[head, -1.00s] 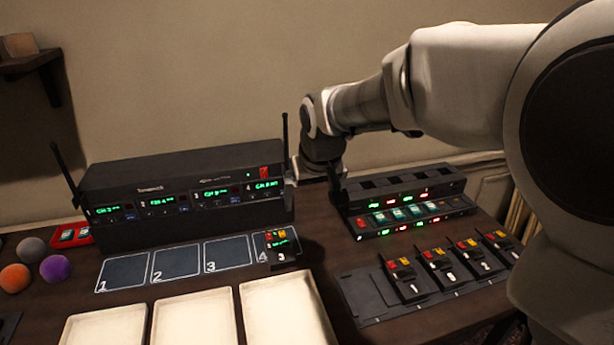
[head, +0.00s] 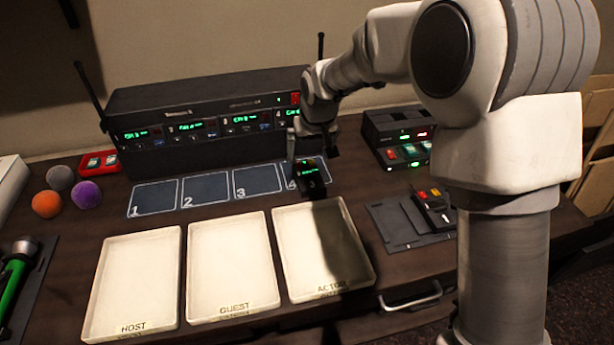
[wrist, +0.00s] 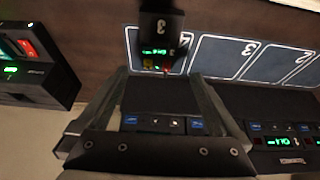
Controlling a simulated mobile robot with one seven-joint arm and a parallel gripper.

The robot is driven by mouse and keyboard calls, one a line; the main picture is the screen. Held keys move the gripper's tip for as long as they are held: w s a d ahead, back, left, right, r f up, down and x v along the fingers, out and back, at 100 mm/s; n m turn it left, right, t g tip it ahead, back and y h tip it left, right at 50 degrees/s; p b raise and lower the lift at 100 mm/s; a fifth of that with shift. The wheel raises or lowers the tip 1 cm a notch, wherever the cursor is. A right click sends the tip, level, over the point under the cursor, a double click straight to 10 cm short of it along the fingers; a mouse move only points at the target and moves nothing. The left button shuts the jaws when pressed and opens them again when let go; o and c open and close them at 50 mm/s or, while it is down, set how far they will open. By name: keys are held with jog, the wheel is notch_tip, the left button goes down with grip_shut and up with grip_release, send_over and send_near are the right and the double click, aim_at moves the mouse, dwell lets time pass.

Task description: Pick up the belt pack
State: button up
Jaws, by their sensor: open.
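A dark belt pack marked 3 (head: 312,181) lies at slot 4 of the numbered row on the desk, covering much of that slot. My gripper (head: 313,152) is just behind and above it, open and empty. In the wrist view, the belt pack (wrist: 161,40) shows a green display and small red and yellow parts. It lies beyond the two spread fingertips of my gripper (wrist: 158,76), roughly centred between them. I cannot tell the exact height gap. Another belt pack marked 1 (head: 432,207) sits on the dark rack at right; its neighbours are hidden by my arm.
A receiver unit (head: 215,142) with upright antennas stands behind the slots. Three white trays (head: 137,280) lie in front. A charger (head: 398,135) stands at right. Coloured balls (head: 87,194) and a red case (head: 99,163) are at left. Slots 1 to 3 are bare.

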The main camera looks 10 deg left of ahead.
aim_at(307, 170)
jog(key=b+x, duration=0.1)
jog(key=x, duration=0.8)
jog(key=shift+w+f, duration=0.2)
jog(key=shift+f, duration=0.1)
jog(key=shift+d, duration=0.1)
jog(key=shift+r, duration=0.1)
jog(key=c, duration=1.5)
jog(key=shift+o, duration=0.2)
